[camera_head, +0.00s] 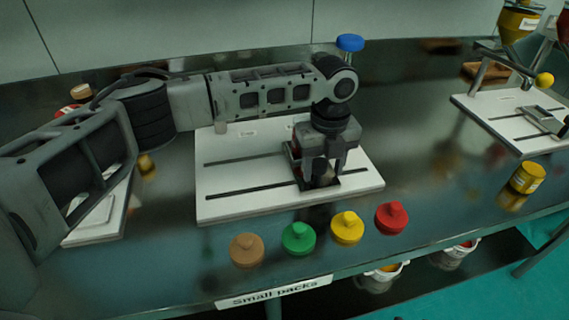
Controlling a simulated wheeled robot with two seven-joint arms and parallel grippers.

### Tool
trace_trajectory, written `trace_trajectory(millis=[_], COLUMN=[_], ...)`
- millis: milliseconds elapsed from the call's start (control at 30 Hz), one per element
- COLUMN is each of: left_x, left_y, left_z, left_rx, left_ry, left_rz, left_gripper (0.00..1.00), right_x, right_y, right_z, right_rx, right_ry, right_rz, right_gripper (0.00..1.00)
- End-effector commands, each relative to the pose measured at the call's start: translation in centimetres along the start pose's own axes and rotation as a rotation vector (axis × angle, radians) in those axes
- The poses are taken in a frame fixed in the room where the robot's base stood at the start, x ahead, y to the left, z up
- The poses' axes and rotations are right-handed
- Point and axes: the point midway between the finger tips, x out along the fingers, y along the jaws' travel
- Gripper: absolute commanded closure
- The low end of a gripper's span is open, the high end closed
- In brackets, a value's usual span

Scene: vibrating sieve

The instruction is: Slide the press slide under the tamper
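A white board (230,176) with two long dark slots lies on the table in the middle of the camera_head view. A dark plate, seemingly the press slide (331,186), sits across the slots near the board's right end. My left gripper (323,174) points down over this plate. Its fingers stand apart with a small dark piece between them; whether they grip it is unclear. A blue knob (350,43), perhaps the tamper's top, shows behind my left wrist. My arm hides what is below the knob. My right gripper is out of view.
Brown (247,250), green (298,238), yellow (347,228) and red (391,218) knobbed lids stand along the front edge. Another white board (491,108) with a stand is at the right, near a yellow jar (527,178). Table between the boards is mostly clear.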

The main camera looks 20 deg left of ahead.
Motion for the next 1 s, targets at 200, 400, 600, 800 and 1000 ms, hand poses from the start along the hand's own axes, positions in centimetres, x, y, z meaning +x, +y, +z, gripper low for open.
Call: trace_trajectory(millis=[200,400,600,800,1000], left_x=[0.0,0.0,0.0,0.1,-0.1], left_y=[-1.4,-2.6,-3.9,-5.0,-5.5], left_z=[0.0,0.0,0.0,-0.1,0.1], left_rx=[0.000,0.000,0.000,-0.001,0.002], left_ry=[-0.001,-0.001,-0.001,0.000,-0.002], left_rz=[-0.002,-0.002,-0.001,-0.001,-0.002], left_gripper=[0.49,0.49,0.49,0.49,0.49], right_x=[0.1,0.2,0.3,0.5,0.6], right_y=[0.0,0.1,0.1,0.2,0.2], right_z=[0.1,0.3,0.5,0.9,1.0], right_rx=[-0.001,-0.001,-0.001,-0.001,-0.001], right_ry=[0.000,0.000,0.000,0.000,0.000], right_rz=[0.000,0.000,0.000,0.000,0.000], right_gripper=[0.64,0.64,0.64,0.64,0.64])
